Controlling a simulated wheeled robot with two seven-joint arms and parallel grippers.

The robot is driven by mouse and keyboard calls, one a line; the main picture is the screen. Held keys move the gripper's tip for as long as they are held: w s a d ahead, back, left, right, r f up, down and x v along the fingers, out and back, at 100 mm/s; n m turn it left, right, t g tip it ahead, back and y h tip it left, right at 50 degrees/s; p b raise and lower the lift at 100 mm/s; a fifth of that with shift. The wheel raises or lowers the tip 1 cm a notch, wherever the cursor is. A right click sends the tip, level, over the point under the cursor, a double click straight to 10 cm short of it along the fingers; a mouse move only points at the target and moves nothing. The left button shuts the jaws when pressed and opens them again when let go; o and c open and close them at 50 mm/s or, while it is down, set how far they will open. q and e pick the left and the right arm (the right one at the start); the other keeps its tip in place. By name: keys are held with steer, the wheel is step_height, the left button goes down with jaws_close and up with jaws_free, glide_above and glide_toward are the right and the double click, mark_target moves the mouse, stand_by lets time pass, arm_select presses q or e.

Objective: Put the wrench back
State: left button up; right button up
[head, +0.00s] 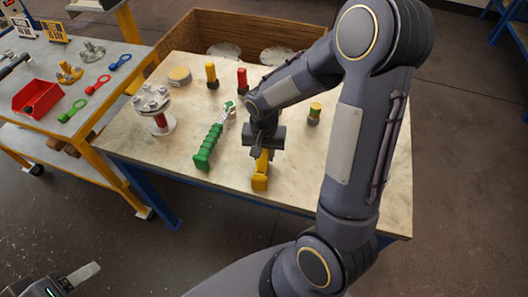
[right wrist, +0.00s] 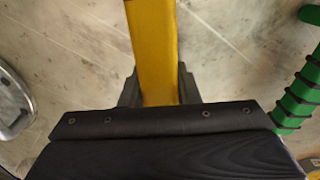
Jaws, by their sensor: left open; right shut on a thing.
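A yellow tool (head: 260,177), which may be the wrench, has a long flat-sided handle; its far end is hidden by my gripper. My right gripper (head: 262,153) is shut on it, low over the pale tabletop; I cannot tell whether the tool touches the table. In the right wrist view the yellow tool (right wrist: 153,40) runs up between the two fingers. A green tool (head: 209,147) with a ribbed handle and a metal head lies to its left; the handle also shows in the right wrist view (right wrist: 300,95). My left gripper (head: 68,281) is open and empty at the bottom left.
A flanged vessel (head: 155,108) stands at the table's left. Yellow (head: 211,76), red (head: 242,80) and yellow-green (head: 314,113) upright pieces stand nearby. A wooden crate (head: 215,28) lies behind. A side bench at left holds a red bin (head: 37,97). The table's front right is clear.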

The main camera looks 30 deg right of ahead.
steer(key=shift+f+b, duration=0.35)
steer(key=shift+f, duration=0.1)
steer(key=o, duration=1.6)
steer(key=shift+o, duration=0.2)
steer(key=shift+r, duration=0.1)
steer(key=shift+r+p, duration=2.7)
steer(key=shift+r, duration=0.75)
steer(key=s+a+r+n+t+y, duration=0.2)
steer(key=s+r+n, duration=0.1)
steer(key=s+r, duration=0.4)
steer(key=s+a+r+n+t+y, duration=0.1)
steer(key=s+a+r+n+t, duration=0.2)
steer(key=s+r, duration=0.4)
steer(key=shift+s+a+r+t+y, duration=0.3)
steer(key=shift+s+y, duration=0.1)
steer(key=shift+s, duration=0.3)
